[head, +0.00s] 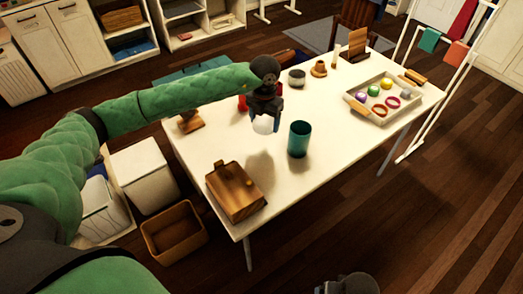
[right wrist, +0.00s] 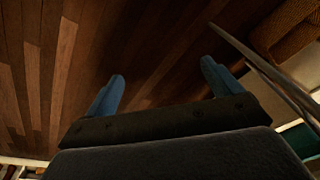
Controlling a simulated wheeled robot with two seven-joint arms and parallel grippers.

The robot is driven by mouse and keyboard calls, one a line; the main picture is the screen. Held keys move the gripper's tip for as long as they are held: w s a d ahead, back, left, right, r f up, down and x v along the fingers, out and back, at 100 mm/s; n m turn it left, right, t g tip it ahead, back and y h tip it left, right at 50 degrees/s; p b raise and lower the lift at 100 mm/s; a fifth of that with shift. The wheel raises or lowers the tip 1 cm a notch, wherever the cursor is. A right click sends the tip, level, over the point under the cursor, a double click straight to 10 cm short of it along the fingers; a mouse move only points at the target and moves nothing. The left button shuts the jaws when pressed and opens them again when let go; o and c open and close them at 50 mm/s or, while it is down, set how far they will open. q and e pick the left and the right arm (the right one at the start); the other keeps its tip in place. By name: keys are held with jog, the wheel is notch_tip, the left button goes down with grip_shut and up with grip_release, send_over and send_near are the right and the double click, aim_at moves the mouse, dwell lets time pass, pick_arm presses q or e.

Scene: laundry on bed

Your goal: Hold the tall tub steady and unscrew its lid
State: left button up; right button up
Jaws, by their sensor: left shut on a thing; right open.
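A tall teal tub (head: 299,140) stands upright near the middle of the white table. Its top looks open and dark inside, with no lid seen on it. My left gripper (head: 265,115) points down just left of the tub, apart from it. It is shut on a small white rounded thing (head: 264,126), held above the table; I cannot tell whether this is a lid. My right gripper (head: 347,284) is low at the bottom edge of the head view, away from the table. In the right wrist view it (right wrist: 162,75) is open and empty above the floor.
A wooden box (head: 236,191) lies at the table's near left corner. A red thing (head: 243,103) is partly hidden behind my left gripper. A tray (head: 382,115) with coloured balls and rings stands right. The table's near right part is clear. A drying rack (head: 436,85) stands beyond.

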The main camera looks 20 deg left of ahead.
pick_arm(q)
jog(key=n, duration=0.3)
jog(key=shift+s+f+n, duration=0.1)
jog(key=shift+s+n, duration=0.2)
jog(key=n, duration=0.3)
jog(key=shift+s, duration=0.2)
jog(key=n, duration=0.3)
jog(key=shift+s+a+f+n, duration=0.1)
jog(key=shift+s+f+n, duration=0.1)
jog(key=shift+n, duration=0.1)
jog(key=n, duration=0.3)
jog(key=shift+s+a, duration=0.1)
jog(key=shift+s, duration=0.05)
jog(key=shift+f+p, duration=0.3)
jog(key=shift+p, duration=0.1)
jog(key=p, duration=0.2)
send_over(262, 151)
notch_tip(262, 151, down, 6)
jog(key=shift+r, duration=0.2)
jog(key=shift+f+p, duration=0.45)
jog(key=shift+f, duration=1.5)
pick_arm(e)
notch_tip(262, 151, down, 15)
jog(key=s+d, duration=0.1)
pick_arm(q)
jog(key=shift+f, duration=0.15)
pick_arm(e)
jog(key=shift+w+r, duration=0.1)
jog(key=shift+r, duration=0.05)
